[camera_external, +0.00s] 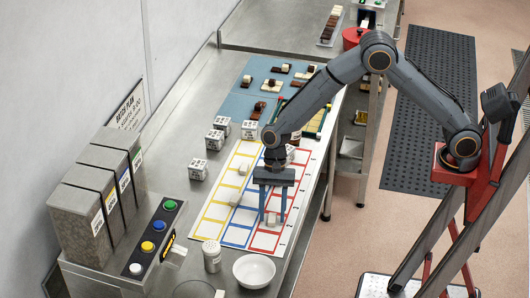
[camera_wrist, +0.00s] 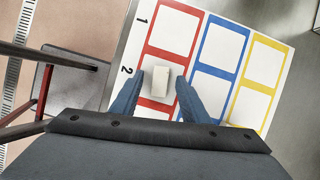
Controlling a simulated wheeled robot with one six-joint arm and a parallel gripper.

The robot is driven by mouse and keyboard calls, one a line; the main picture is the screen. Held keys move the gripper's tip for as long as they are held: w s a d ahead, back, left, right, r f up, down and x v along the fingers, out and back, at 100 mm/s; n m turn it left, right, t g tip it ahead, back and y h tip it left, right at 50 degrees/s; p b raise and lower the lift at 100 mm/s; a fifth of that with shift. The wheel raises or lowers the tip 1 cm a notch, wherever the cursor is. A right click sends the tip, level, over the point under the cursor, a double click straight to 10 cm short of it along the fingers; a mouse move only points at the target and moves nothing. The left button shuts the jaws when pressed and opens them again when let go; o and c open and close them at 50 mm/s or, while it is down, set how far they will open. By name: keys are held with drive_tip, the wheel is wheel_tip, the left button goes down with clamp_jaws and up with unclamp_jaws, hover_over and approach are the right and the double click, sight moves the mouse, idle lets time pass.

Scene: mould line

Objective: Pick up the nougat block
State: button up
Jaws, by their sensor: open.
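A small white block, which looks like the nougat block (camera_wrist: 160,81), lies in the red column of the grid sheet (camera_wrist: 211,58), in the cell beside the number 2. My gripper (camera_wrist: 156,90) is open, with its two blue fingers on either side of the block in the wrist view. I see no clear contact between fingers and block. In the outside view my gripper (camera_external: 273,219) points down over the red column at the sheet's near end, with the block (camera_external: 272,217) small and partly hidden between the fingers.
Other pale blocks (camera_external: 243,169) lie on the sheet. White printed cubes (camera_external: 198,169) stand left of it. A white bowl (camera_external: 254,270) and a shaker (camera_external: 212,256) stand at the near end. A button panel (camera_external: 155,241) is at left. A blue mat (camera_external: 240,98) holds sweets beyond.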

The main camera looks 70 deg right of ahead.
clamp_jaws()
